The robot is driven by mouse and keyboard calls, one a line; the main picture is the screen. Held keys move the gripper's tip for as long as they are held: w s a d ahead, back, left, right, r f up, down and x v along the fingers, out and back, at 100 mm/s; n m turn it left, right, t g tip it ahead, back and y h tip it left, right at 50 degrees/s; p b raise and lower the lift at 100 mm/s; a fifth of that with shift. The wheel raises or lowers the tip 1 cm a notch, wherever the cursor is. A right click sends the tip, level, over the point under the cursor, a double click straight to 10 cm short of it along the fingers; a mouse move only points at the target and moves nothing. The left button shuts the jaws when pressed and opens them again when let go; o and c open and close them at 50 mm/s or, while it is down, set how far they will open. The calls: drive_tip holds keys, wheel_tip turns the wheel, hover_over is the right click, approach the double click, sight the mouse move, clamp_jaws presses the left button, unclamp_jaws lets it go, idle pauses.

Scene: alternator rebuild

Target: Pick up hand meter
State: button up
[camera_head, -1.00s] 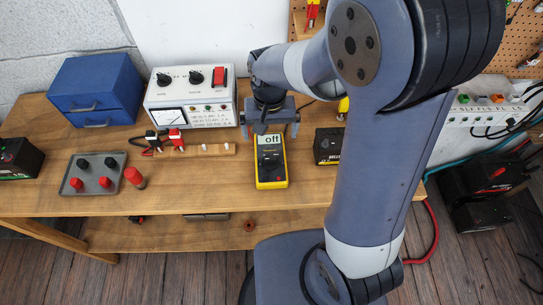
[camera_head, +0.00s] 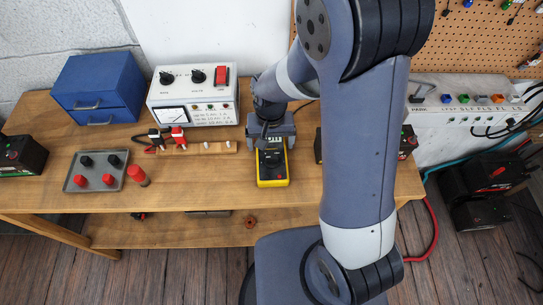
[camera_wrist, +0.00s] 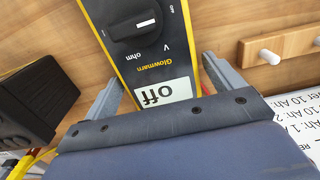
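The hand meter (camera_head: 272,176) is yellow with a dark face and lies on the wooden bench. My gripper (camera_head: 271,143) is over its far end in the head view and hides most of its display. In the wrist view the meter (camera_wrist: 140,42) shows its black dial, the name "Glowmarn" and a display reading "off". In that view my gripper (camera_wrist: 163,72) is open, with one finger on each side of the meter's display end. A gap shows beside the left finger; I cannot tell whether the right finger touches.
A power supply box (camera_head: 194,97) and a wooden peg rail (camera_head: 205,147) stand left of my gripper. A black box (camera_wrist: 38,100) lies close to the left finger in the wrist view. A grey tray (camera_head: 96,170) with knobs is farther left. The bench front beside the meter is clear.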

drive_tip(key=c, duration=0.8)
drive_tip(key=shift+r+p, duration=2.95)
drive_tip(key=shift+r, duration=6.1)
